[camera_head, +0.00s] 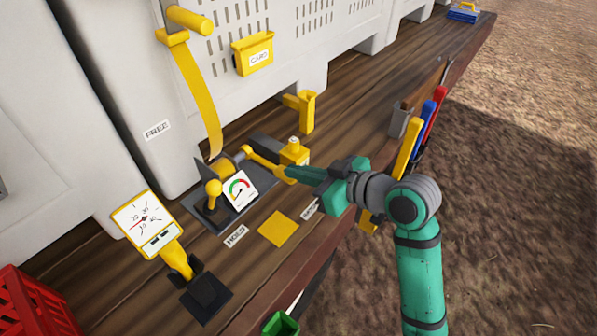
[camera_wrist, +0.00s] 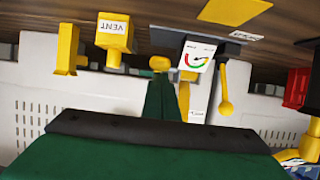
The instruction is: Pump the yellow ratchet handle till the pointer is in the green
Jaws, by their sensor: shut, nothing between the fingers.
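The yellow ratchet handle (camera_head: 262,161) slants from its dark base toward my gripper (camera_head: 291,173) in the head view. Its rounded end (camera_wrist: 160,63) shows just beyond my fingertips (camera_wrist: 162,82) in the wrist view. My gripper is shut and empty, at or very close to that end; I cannot tell whether they touch. The white gauge (camera_head: 239,190) with a red and green arc stands left of the handle; it also shows in the wrist view (camera_wrist: 197,54). Its dark pointer is too small to read surely, but seems outside the green.
A yellow VENT block (camera_head: 294,152) stands close behind my fingertips. A yellow ball-topped lever (camera_head: 213,189) is left of the gauge. A white dial (camera_head: 145,222) stands further left. Coloured handles (camera_head: 428,115) hang at the bench's right edge. A yellow plate (camera_head: 278,229) lies in front.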

